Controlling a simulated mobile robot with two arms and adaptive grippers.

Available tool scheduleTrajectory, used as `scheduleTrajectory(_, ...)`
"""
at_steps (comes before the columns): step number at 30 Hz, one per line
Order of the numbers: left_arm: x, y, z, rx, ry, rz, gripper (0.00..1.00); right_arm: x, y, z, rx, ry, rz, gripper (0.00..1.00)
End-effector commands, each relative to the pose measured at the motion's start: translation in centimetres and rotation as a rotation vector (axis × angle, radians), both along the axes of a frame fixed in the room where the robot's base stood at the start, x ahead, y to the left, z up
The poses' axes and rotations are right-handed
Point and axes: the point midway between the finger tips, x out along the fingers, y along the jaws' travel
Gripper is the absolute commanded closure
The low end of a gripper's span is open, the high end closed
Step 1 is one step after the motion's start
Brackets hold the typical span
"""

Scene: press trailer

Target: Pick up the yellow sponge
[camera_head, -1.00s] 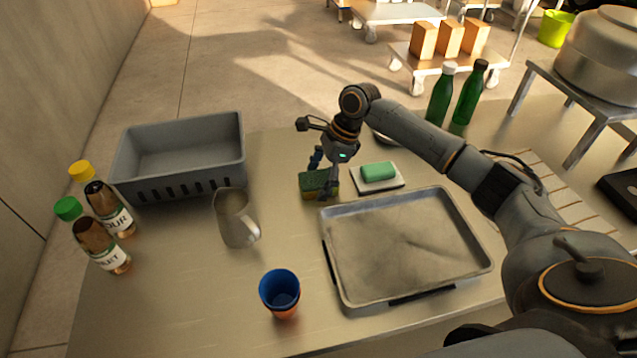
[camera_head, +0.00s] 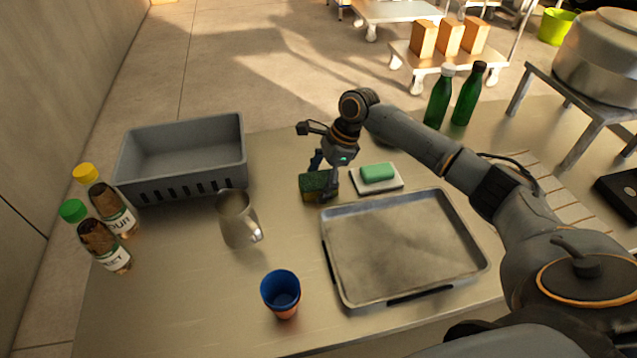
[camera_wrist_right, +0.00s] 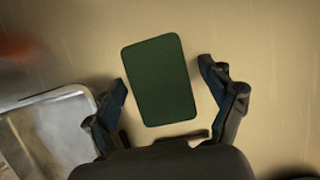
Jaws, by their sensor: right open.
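The yellow sponge (camera_head: 314,187) lies on the metal table, left of a white dish; its top is dark green and its side is yellow. In the right wrist view the sponge (camera_wrist_right: 160,80) shows only its green top. My right gripper (camera_head: 325,178) is down at the sponge with its fingers open. In the right wrist view the gripper (camera_wrist_right: 167,100) has one finger on each side of the sponge, with a visible gap on both sides. My left gripper is not in view.
A metal tray (camera_head: 400,248) lies close in front, right of the sponge. The white dish (camera_head: 390,184) holds a green soap bar (camera_head: 378,172). A metal pitcher (camera_head: 236,220), blue cup (camera_head: 281,290) and grey crate (camera_head: 190,183) stand left. Green bottles (camera_head: 438,98) stand behind the arm.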

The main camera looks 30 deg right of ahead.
Motion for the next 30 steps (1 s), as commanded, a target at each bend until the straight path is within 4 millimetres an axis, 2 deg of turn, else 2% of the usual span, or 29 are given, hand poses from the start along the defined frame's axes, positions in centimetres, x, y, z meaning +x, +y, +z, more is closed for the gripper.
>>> scheduleTrajectory(11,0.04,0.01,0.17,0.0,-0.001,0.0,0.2,0.0,0.01,-0.06,0.0,0.0,0.0,0.17)
scheduleTrajectory(17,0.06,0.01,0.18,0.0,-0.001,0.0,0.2,0.0,0.0,-0.05,0.0,0.0,0.0,0.55)
scheduleTrajectory(30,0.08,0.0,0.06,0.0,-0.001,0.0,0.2,-0.01,-0.01,-0.11,0.0,0.0,0.0,0.56)
